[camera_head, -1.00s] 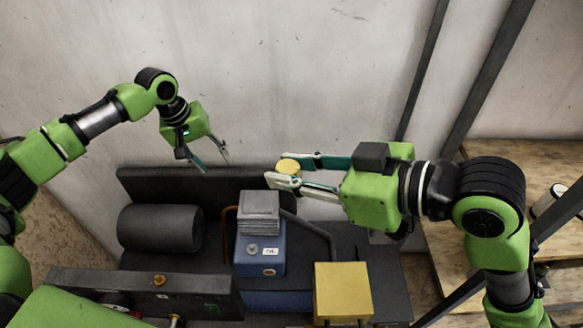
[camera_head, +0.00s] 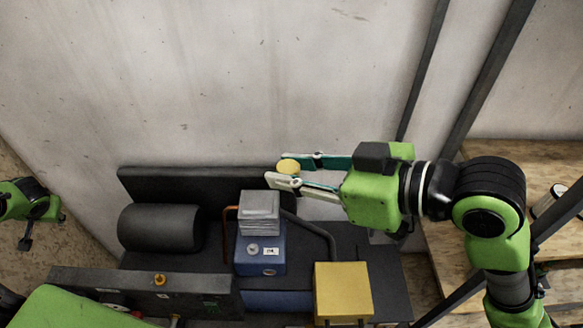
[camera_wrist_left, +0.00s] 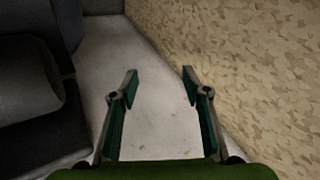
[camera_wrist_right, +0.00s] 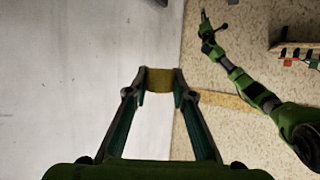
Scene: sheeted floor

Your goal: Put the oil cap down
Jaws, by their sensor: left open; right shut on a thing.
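The oil cap (camera_head: 288,167) is a small yellow round piece. My right gripper (camera_head: 283,172) is shut on it and holds it above the back of the dark machine. In the right wrist view the cap (camera_wrist_right: 160,80) sits between the fingertips of the right gripper (camera_wrist_right: 159,84). My left gripper (camera_head: 28,240) is at the far left edge of the head view, away from the machine. In the left wrist view the left gripper (camera_wrist_left: 160,82) is open with nothing between its fingers.
The machine has a black cylinder (camera_head: 160,230), a blue block (camera_head: 262,258) with a grey finned top (camera_head: 259,212), and a yellow box (camera_head: 343,290). A wooden shelf (camera_head: 505,165) stands at the right behind dark posts. A pale wall (camera_head: 250,80) rises behind.

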